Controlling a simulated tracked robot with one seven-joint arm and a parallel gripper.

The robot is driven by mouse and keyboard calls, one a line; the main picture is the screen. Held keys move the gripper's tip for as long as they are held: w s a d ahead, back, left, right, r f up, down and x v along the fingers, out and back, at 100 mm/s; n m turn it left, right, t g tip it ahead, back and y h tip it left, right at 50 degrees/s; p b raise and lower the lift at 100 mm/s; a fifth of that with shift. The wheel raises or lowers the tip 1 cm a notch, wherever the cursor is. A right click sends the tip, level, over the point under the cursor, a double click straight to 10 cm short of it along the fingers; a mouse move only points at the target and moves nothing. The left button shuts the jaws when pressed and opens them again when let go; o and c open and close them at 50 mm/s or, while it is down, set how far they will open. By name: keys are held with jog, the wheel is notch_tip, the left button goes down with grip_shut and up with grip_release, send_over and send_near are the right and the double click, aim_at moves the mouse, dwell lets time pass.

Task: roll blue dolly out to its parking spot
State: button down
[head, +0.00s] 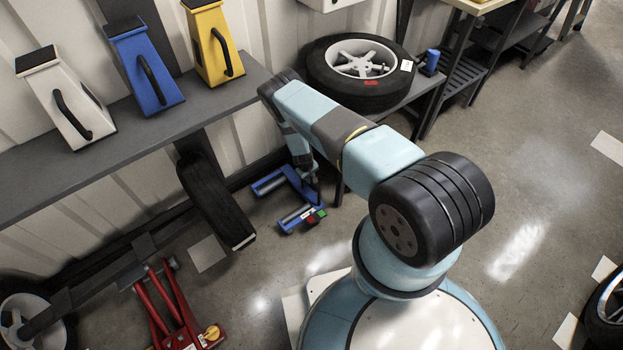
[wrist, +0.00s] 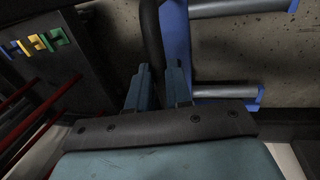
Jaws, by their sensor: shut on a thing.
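The blue dolly (head: 289,219), a low frame with grey rollers and small red and green marks, is on the floor under the wall bench. My gripper (head: 314,176) reaches down to it, its fingertips partly hidden by the arm in the head view. In the wrist view, my gripper's fingers (wrist: 158,84) are closed around a dark upright bar (wrist: 152,35) beside the blue frame (wrist: 178,45). The dolly's parking spot cannot be told for sure; a pale floor square (head: 207,254) lies to its left.
A leaning tire (head: 215,203) is left of the dolly, and a red jack (head: 172,310) is at the front left. A wheel (head: 360,70) lies on the bench above. More pale squares (head: 607,147) mark the right floor, which is mostly open.

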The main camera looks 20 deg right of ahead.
jog(key=shift+d, duration=0.35)
jog(key=c, duration=1.3)
grip_release()
jog(key=shift+d, duration=0.1)
jog(key=shift+o, duration=1.2)
jog(key=shift+a, duration=0.2)
jog(key=shift+r, duration=0.25)
notch_tip(320, 180, up, 13)
jog(key=s+a, duration=0.1)
jog(key=a, duration=0.1)
jog(key=shift+a, duration=0.2)
jog(key=shift+s+f, duration=0.1)
